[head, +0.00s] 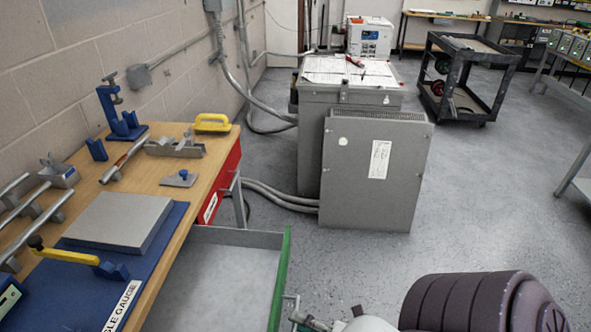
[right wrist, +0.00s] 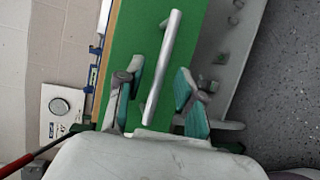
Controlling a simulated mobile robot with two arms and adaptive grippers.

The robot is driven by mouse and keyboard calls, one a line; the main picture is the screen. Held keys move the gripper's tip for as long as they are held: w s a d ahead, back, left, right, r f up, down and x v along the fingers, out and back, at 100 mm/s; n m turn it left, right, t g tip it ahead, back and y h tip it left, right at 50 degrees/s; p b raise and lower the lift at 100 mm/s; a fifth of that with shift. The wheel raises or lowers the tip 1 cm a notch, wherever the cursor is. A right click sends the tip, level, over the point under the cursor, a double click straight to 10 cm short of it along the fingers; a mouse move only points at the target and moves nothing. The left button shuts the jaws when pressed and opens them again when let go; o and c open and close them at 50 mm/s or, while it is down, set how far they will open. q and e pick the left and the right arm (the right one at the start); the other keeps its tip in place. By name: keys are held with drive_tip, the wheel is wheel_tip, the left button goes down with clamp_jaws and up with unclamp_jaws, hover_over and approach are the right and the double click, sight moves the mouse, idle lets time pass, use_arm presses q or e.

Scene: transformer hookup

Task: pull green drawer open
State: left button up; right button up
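The green drawer front (head: 280,285) shows edge-on in the head view, below the wooden workbench. The drawer stands pulled out, with its grey inside (head: 218,285) visible. In the right wrist view the green front (right wrist: 145,40) fills the middle, with a silver bar handle (right wrist: 165,60) on it. My right gripper (right wrist: 158,103) is open, its two teal-padded fingers on either side of the handle's lower end, with gaps between pads and bar. In the head view my right gripper (head: 308,320) is partly cut off at the bottom edge, just right of the drawer front. My left gripper is not in view.
The workbench (head: 165,195) holds metal parts, a blue mat and yellow-handled tools. A red drawer (head: 222,185) sits further back under it. A grey transformer cabinet (head: 375,175) stands behind. A black cart (head: 465,80) is further off.

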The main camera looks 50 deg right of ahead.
drive_tip(key=v, duration=1)
